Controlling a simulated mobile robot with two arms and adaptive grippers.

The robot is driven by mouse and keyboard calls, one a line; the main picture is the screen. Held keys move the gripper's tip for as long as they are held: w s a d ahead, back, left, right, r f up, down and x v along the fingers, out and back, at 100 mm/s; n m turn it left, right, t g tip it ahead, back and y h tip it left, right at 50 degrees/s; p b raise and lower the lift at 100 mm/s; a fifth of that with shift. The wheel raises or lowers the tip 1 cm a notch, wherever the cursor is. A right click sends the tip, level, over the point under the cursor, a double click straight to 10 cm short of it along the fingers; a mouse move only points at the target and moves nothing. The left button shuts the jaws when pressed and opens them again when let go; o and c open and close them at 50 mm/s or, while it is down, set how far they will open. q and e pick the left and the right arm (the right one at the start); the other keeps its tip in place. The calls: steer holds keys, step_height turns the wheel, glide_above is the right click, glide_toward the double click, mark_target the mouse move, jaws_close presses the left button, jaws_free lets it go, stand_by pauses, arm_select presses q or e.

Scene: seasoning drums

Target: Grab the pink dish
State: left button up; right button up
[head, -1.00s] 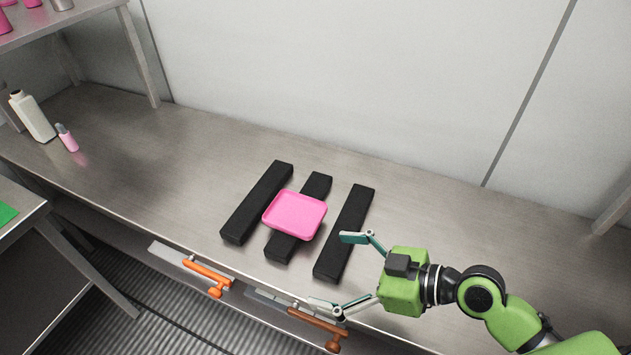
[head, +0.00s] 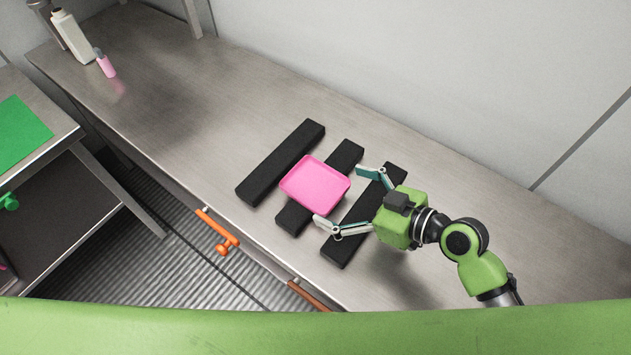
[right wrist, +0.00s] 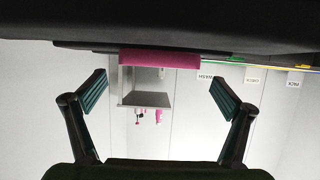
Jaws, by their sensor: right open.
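The pink dish (head: 315,184) is a shallow square tray resting on the middle one of the black bars on the steel counter. My right gripper (head: 344,196) is open at the dish's right side, its two fingers spread toward the dish's right edge. I cannot tell whether they touch it. In the right wrist view the dish (right wrist: 172,58) shows as a pink strip at the top, ahead of and between the open fingers (right wrist: 158,92). My left gripper is not in view.
Black bars lie left (head: 281,162) and right (head: 345,247) of the dish, with the middle bar (head: 292,219) under it. A white bottle (head: 72,38) and a small pink bottle (head: 106,66) stand at the far left. The counter behind is clear.

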mark_target(323, 192)
steer(key=shift+w+a+f, duration=0.1)
steer(key=shift+w+a, duration=0.2)
steer(key=shift+a, duration=0.05)
steer(key=shift+w+a+p, duration=0.2)
steer(key=shift+a+p, duration=0.1)
steer(key=shift+p, duration=0.05)
steer(key=p+x, duration=0.1)
steer(key=x, duration=0.2)
steer(key=shift+w+a, duration=0.15)
steer(key=shift+w, duration=0.1)
steer(key=shift+w+a+f, duration=0.2)
steer(key=shift+w+a, duration=0.05)
steer(key=shift+a, duration=0.1)
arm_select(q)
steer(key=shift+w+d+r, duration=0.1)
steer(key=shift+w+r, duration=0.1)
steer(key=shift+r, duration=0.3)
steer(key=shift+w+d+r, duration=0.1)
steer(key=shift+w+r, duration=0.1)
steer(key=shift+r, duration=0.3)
arm_select(e)
steer(key=c, duration=1.4)
